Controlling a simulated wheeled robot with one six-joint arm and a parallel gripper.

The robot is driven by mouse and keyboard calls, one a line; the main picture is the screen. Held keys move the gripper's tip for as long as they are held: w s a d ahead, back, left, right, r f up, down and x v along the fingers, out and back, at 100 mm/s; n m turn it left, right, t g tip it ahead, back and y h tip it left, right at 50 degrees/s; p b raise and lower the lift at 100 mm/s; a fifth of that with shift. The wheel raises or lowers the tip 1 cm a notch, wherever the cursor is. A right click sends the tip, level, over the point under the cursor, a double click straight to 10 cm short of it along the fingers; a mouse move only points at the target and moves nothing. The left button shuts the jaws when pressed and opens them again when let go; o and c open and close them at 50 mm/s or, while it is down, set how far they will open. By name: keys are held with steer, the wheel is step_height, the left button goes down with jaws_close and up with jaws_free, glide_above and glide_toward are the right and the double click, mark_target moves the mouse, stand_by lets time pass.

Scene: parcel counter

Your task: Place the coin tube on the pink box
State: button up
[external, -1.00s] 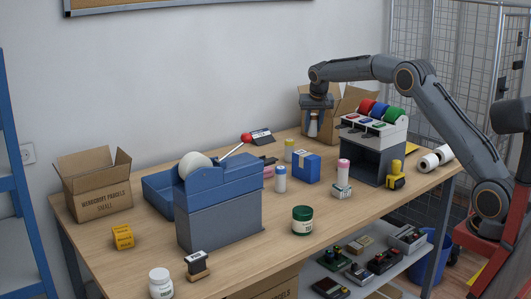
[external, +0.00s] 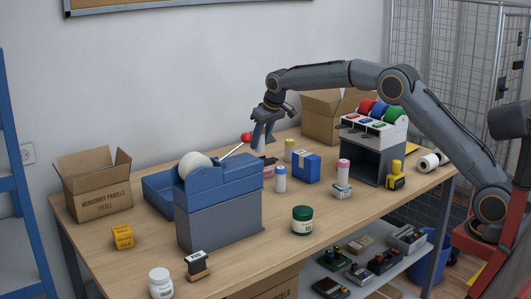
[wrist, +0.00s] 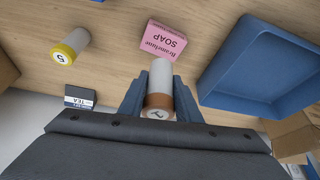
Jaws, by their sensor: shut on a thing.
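My gripper (external: 264,138) is shut on a pale coin tube (wrist: 160,75) with a brown end marked 1, held upright above the back of the counter; the tube also shows below the fingers in the external view (external: 262,148). The pink box (wrist: 163,40), labelled soap, lies on the counter just beyond the tube in the wrist view. In the external view the pink box (external: 268,171) is partly hidden behind the blue dispenser and a white bottle. The tube is above counter level, apart from the box as far as I can tell.
A yellow-ended tube (wrist: 68,47) marked 5 stands nearby. A blue tray (wrist: 255,75) lies right of the pink box in the wrist view.

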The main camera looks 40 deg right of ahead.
steer(key=shift+f+p, duration=0.6)
steer(key=shift+f, duration=2.65)
steer(key=shift+f, duration=0.15)
steer(key=o, duration=1.2)
steer(key=shift+c, duration=0.2)
steer(key=shift+s+r, duration=0.1)
steer(key=shift+r, duration=0.4)
steer(key=b+v, duration=0.1)
steer(key=v, duration=1)
steer(key=shift+b, duration=0.4)
steer(key=shift+s+r, duration=0.1)
steer(key=shift+s, duration=0.05)
